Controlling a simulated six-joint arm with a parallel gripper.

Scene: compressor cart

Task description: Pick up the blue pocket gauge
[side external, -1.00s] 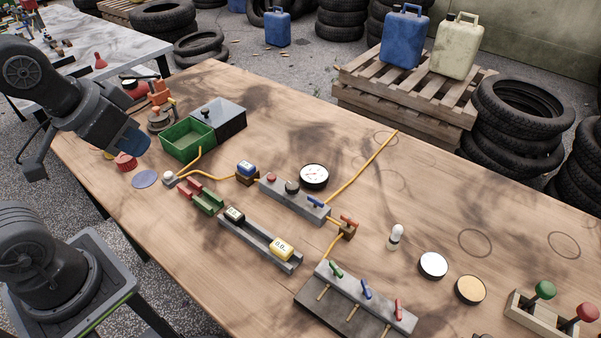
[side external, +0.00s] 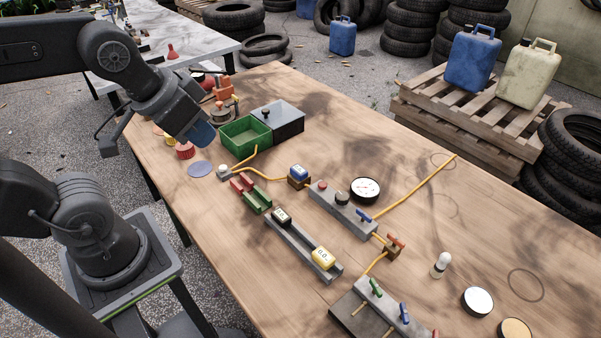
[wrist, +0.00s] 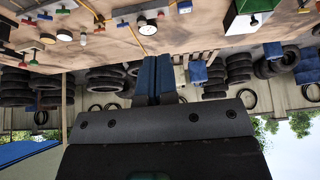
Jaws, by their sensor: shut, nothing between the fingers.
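The blue pocket gauge (side external: 298,172) is a small blue block with a pale face. It sits on a brown block beside the yellow hose, left of the grey valve bar. In the wrist view, which is upside down, it appears as a small blue shape (wrist: 184,6) at the top edge. My gripper (side external: 200,137) is above the table's left part, close to the green box and well away from the gauge. Its blue fingers (wrist: 156,78) are together, with nothing between them.
A round dial (side external: 366,189) stands behind the valve bar (side external: 345,215).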

